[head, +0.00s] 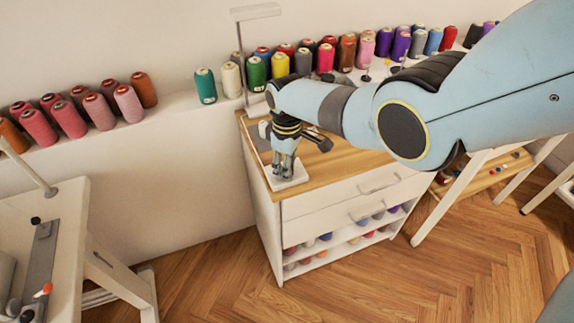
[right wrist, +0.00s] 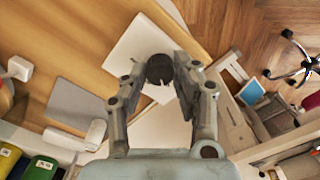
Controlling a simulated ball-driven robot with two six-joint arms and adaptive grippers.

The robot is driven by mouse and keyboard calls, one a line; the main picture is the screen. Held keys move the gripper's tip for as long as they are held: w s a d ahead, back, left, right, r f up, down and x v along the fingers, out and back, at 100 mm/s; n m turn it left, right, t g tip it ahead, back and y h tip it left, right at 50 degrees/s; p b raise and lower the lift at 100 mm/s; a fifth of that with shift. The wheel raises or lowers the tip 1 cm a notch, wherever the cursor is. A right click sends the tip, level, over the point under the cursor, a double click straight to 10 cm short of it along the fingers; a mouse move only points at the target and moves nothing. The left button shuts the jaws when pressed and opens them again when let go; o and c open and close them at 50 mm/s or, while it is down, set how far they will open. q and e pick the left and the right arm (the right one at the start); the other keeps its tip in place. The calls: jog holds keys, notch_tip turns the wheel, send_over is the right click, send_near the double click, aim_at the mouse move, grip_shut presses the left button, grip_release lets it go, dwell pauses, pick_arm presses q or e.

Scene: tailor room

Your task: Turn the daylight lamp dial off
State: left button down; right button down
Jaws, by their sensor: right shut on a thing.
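The dial (right wrist: 158,69) is a dark round knob with a light notch, on a white square plate (right wrist: 135,50). In the head view the plate (head: 290,180) lies at the front left corner of the wooden cabinet top, and my gripper hides the dial. My right gripper (right wrist: 156,76) points down with its fingers on either side of the dial, shut on it. In the head view the right gripper (head: 285,170) is low over the plate. My left gripper is not in view.
The wooden cabinet top (head: 345,160) is mostly clear to the right of the gripper. A grey flat piece (right wrist: 80,105) and a small white object (right wrist: 20,68) lie nearby. Several thread spools (head: 256,73) line the ledge behind. A white table (head: 60,230) stands at left.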

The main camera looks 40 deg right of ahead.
jog(key=c, duration=1)
grip_release()
notch_tip(320, 180, up, 12)
